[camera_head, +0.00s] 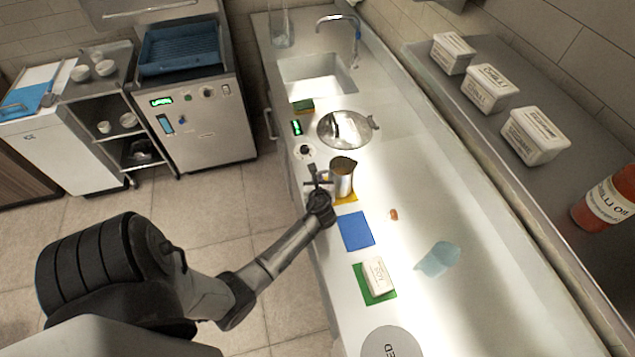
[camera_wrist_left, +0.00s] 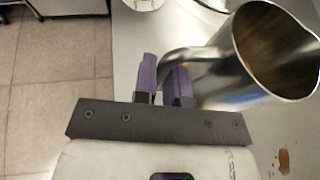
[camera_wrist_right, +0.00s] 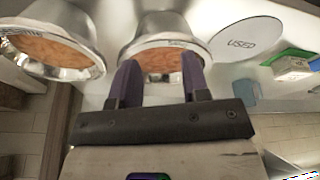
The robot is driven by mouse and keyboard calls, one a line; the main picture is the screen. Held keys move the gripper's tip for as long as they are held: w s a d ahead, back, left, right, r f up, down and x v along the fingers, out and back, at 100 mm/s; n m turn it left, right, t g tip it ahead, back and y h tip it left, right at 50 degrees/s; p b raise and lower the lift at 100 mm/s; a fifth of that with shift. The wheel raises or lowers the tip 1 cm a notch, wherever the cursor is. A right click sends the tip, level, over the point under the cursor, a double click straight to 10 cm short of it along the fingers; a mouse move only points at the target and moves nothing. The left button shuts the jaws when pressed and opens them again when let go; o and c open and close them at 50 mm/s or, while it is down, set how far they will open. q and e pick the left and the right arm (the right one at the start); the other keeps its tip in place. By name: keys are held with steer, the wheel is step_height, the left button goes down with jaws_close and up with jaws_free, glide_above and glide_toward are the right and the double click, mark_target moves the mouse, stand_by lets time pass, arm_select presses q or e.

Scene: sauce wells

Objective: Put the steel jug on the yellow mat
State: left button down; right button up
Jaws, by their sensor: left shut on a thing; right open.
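The steel jug (camera_head: 342,180) stands upright at the yellow mat (camera_head: 346,198), of which a strip shows at the jug's base. I cannot tell whether the jug touches the mat or is held just above it. My left gripper (camera_head: 318,188) is shut on the jug's handle, on the jug's left side. In the left wrist view the purple fingers (camera_wrist_left: 165,78) close around the handle and the jug (camera_wrist_left: 275,50) opens upward, looking empty. My right gripper (camera_wrist_right: 159,75) is open and empty, with a steel well of orange sauce (camera_wrist_right: 165,62) beyond its fingers.
A blue mat (camera_head: 356,231) lies beside the yellow one. A green mat (camera_head: 378,296) carries a white block-like tub (camera_head: 376,274). A round "USED" plate (camera_head: 392,342) is at the near end. A steel bowl (camera_head: 345,128) and sink (camera_head: 312,78) lie behind the jug. A blue cloth (camera_head: 438,260) lies right.

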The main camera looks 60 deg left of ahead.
arm_select(q)
steer(key=shift+f, duration=0.2)
steer(key=c, duration=1.6)
jaws_free()
steer(key=shift+f, duration=0.15)
steer(key=o, duration=0.4)
